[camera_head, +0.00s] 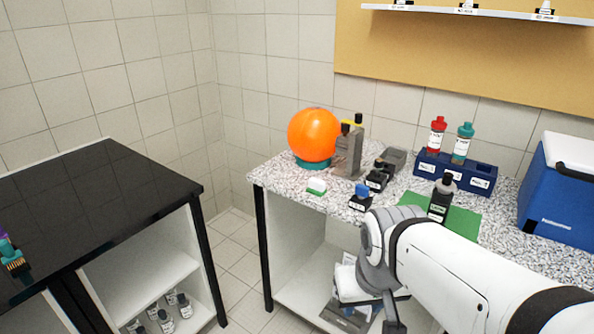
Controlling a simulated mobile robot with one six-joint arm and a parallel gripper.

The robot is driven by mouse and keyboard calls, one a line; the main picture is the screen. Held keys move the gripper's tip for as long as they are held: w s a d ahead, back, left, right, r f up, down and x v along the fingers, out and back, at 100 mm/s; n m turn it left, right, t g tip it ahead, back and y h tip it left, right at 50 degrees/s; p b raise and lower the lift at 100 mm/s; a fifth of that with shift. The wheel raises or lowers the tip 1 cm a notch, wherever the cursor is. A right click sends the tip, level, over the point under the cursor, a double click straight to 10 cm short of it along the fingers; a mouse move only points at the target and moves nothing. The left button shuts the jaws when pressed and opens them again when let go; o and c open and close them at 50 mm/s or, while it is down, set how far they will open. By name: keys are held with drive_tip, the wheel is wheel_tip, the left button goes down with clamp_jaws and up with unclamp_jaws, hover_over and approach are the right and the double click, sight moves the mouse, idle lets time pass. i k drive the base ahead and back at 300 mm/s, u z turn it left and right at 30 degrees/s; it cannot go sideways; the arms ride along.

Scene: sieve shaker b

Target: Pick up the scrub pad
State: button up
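A small scrub pad (316,186), white on top with a green lower layer, lies on the speckled grey counter (281,178) near its front edge. It is in front of the orange ball. My arm comes in from the lower right and bends down in front of the counter. My gripper (391,318) hangs low at the bottom of the view, below and to the right of the pad and well apart from it. Its fingers are not clearly shown, so I cannot tell whether they are open or shut.
An orange ball (314,134) on a teal ring, grey bottles (347,152) and small dark bottles (361,198) stand near the pad. A dark bottle (441,198) stands on a green mat (465,222). A blue rack (456,171) and blue cooler (560,200) are farther right. A black-topped bench (90,205) is left.

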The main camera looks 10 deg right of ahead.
sight(317, 187)
drive_tip(key=u, duration=0.4)
drive_tip(key=k, duration=1.3)
drive_tip(key=u, duration=0.8)
drive_tip(key=i, duration=1.35)
drive_tip(key=z, duration=0.3)
drive_tip(key=i, duration=1.4)
drive_tip(key=z, duration=1.3)
drive_tip(key=i, duration=0.75)
drive_tip(key=z, duration=0.3)
drive_tip(key=k, duration=0.95)
drive_tip(key=z, duration=0.15)
